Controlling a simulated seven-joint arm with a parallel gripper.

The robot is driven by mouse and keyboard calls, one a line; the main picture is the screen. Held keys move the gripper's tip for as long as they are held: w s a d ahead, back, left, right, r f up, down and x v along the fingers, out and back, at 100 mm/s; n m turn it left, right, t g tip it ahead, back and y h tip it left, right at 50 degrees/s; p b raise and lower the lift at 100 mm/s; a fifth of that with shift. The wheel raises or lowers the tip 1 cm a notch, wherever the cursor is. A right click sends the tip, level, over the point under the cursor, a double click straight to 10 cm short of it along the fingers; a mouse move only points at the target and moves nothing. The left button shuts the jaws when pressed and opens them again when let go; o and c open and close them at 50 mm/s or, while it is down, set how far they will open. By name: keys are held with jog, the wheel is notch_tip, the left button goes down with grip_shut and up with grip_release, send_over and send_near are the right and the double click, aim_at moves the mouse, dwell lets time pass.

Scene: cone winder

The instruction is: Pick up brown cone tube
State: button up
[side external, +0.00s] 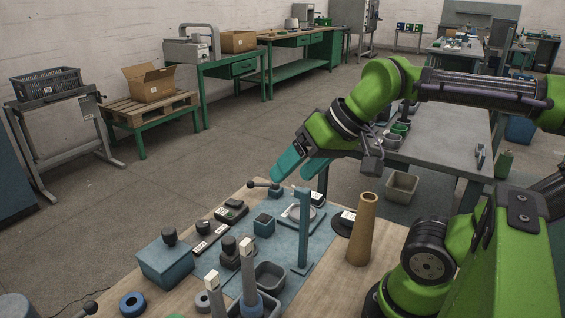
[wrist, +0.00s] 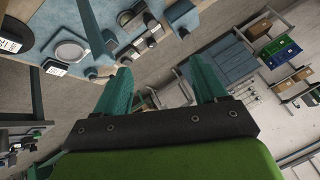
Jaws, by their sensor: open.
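The brown cone tube (side external: 364,230) stands upright on the wooden table top at the right, narrow end up, in the side external view. A small pale label shows near its foot. I do not make it out in the wrist view. My gripper (side external: 291,153) is above and to the left of the tube, beyond the table's far edge, with its teal fingers apart and empty. In the wrist view the two teal fingers (wrist: 160,88) show a wide gap with nothing between them.
A teal upright post (side external: 304,228) stands on the blue mat just left of the tube. A dark disc (side external: 342,224) lies beside the tube. A grey table (side external: 450,130) stands behind.

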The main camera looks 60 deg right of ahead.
notch_tip(320, 180, up, 9)
jog(key=m+g+h, duration=0.2)
jog(key=m+g, duration=0.5)
jog(key=m, duration=2.2)
send_over(371, 197)
notch_tip(371, 197, down, 5)
jog(key=shift+n, duration=0.3)
notch_tip(371, 197, down, 18)
jog(key=shift+r, duration=0.25)
jog(key=shift+c, duration=0.3)
jog(key=c, duration=1)
